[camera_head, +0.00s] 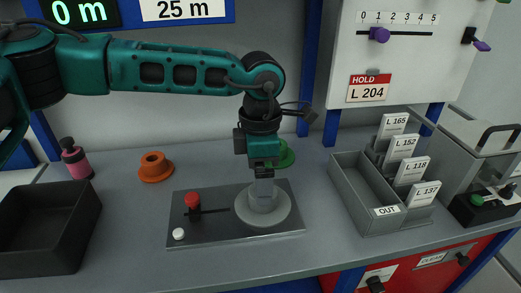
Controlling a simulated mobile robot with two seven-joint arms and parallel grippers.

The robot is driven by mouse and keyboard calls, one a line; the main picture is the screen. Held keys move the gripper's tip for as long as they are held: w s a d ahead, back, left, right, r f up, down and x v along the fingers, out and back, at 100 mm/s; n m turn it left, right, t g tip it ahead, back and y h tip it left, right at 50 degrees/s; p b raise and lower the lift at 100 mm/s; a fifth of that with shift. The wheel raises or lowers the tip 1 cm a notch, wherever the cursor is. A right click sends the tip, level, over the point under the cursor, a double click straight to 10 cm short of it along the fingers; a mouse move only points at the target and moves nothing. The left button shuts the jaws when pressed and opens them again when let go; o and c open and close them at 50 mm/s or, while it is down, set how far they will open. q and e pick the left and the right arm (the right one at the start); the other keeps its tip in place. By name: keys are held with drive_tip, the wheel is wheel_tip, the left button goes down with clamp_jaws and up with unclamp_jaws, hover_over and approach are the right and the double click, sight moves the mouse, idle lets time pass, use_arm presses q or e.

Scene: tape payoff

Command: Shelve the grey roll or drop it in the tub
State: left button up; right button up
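A grey round piece, which looks like the grey roll (263,206), stands on a wide grey disc on the dark payoff plate (230,237) in the middle of the bench. My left gripper (263,192) points straight down at its top. The fingers overlap the roll's upper part, and I cannot tell whether they are closed on it. A black open tub (88,215) stands at the front left, and the part of its inside that shows looks empty. I cannot make out a shelf for the roll. My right gripper is not in view.
An orange roll (155,171) and a pink bottle (76,160) stand behind the tub. A green round thing (288,155) is partly hidden behind my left gripper. The plate carries a red knob (193,200). A grey OUT tray (350,185) with several label cards stands at the right.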

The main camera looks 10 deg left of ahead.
use_arm(q)
drive_tip(key=shift+f, duration=1.8)
drive_tip(key=shift+c, duration=0.2)
drive_tip(key=c, duration=1.2)
drive_tip(key=shift+a+r, duration=0.1)
drive_tip(key=shift+r+p, duration=1.85)
drive_tip(key=shift+r, duration=1.6)
